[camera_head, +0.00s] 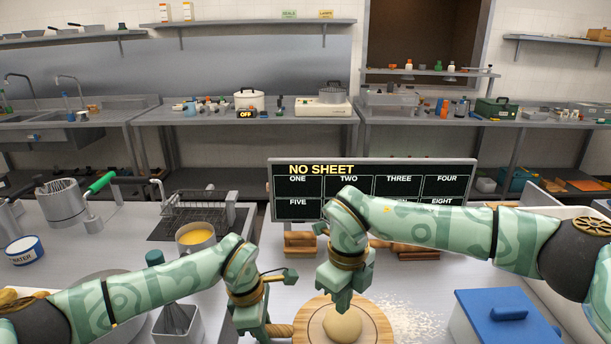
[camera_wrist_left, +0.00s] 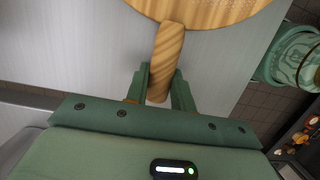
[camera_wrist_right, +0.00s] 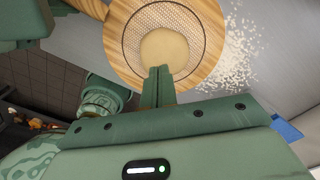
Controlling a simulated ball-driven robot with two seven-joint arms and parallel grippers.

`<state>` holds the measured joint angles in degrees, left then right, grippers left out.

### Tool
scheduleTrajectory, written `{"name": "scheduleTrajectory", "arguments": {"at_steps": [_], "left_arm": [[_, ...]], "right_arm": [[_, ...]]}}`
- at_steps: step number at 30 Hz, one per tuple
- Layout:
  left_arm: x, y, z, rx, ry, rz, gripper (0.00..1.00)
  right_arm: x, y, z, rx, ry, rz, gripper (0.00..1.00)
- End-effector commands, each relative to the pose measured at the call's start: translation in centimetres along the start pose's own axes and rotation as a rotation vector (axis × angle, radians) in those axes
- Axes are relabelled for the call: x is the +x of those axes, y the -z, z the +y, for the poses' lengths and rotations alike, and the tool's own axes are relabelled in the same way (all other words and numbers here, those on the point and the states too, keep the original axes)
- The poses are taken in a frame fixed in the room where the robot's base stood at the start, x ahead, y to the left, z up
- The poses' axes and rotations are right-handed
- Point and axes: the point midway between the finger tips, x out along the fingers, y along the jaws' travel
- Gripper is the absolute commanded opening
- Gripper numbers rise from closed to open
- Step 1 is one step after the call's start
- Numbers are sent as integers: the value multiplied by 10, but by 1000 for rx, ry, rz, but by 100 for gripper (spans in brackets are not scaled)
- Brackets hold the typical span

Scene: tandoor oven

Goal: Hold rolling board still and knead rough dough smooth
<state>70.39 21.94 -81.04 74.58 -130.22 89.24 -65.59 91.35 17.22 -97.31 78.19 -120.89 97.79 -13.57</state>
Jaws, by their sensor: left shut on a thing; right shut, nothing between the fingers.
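The round wooden rolling board (camera_head: 376,328) lies on the steel counter at the bottom of the head view, with a handle on its left. The pale dough ball (camera_head: 342,325) sits at the board's middle. My left gripper (camera_wrist_left: 160,88) is shut on the board's handle (camera_wrist_left: 167,50). My right gripper (camera_head: 340,300) is shut and empty, pointing down over the dough. In the right wrist view its closed fingertips (camera_wrist_right: 158,72) overlap the near edge of the dough (camera_wrist_right: 166,49); I cannot tell whether they touch it. The dough's surface looks fairly even.
Scattered flour (camera_head: 415,322) lies right of the board. A blue-lidded box (camera_head: 505,312) stands farther right. A dark display board (camera_head: 375,180) stands behind.

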Motion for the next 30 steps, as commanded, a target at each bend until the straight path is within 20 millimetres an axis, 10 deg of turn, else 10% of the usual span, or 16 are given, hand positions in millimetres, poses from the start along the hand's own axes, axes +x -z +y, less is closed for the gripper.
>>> {"name": "scheduleTrajectory", "arguments": {"at_steps": [30], "left_arm": [[0, 0, 0, -1, -1, 0, 0]], "right_arm": [[20, -10, 5, 0, 0, 0, 0]]}}
